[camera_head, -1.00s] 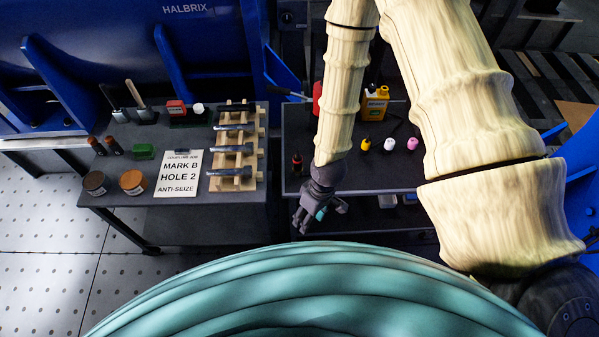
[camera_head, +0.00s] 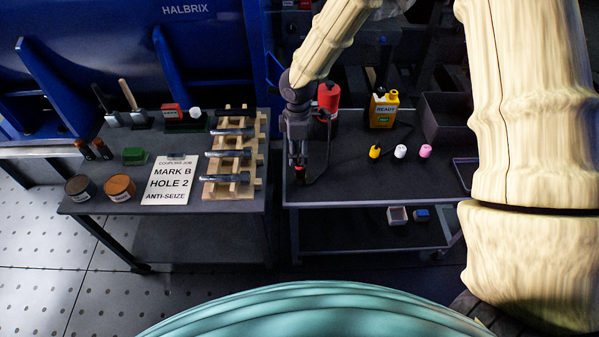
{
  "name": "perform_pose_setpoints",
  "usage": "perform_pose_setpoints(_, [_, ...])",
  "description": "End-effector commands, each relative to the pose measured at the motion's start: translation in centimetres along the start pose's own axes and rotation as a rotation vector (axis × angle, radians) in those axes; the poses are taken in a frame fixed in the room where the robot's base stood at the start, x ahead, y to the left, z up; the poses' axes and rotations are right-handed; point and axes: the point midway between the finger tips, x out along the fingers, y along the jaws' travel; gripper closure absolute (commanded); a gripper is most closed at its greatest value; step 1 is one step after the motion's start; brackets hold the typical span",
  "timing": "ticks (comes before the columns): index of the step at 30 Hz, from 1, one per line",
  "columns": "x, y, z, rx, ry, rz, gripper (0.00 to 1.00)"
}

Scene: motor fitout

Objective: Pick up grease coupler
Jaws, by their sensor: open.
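The grease coupler (camera_head: 299,168) is most likely the small dark piece with red on it, standing near the left edge of the right-hand table. My gripper (camera_head: 297,153) points down right above it, its fingers at or around its top. The jaws are open. The fingers hide most of the piece, and I cannot tell whether they touch it. A black hose runs beside it, up toward a red canister (camera_head: 328,97) just right of my gripper.
On the right-hand table (camera_head: 400,185) stand yellow, white and pink small bottles (camera_head: 400,151), a yellow jug (camera_head: 383,109) and a dark bin (camera_head: 447,115). The left table holds a wooden rack of bolts (camera_head: 232,165), a sign (camera_head: 168,181) and tins (camera_head: 118,187).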

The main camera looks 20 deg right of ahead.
Motion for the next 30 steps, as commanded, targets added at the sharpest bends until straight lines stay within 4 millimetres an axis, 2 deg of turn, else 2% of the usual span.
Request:
perform_pose_setpoints(4, [2.2,-0.1,0.1,-0.001,-0.001,-0.003,0.47])
perform_pose_setpoints(14, [4.2,0.0,0.3,0.001,0.0,-0.002,0.47])
perform_pose_setpoints(24, [8.0,0.1,0.7,0.001,0.0,-0.002,0.47])
perform_pose_setpoints(30, [8.5,0.2,0.6,0.001,0.001,0.0,0.47])
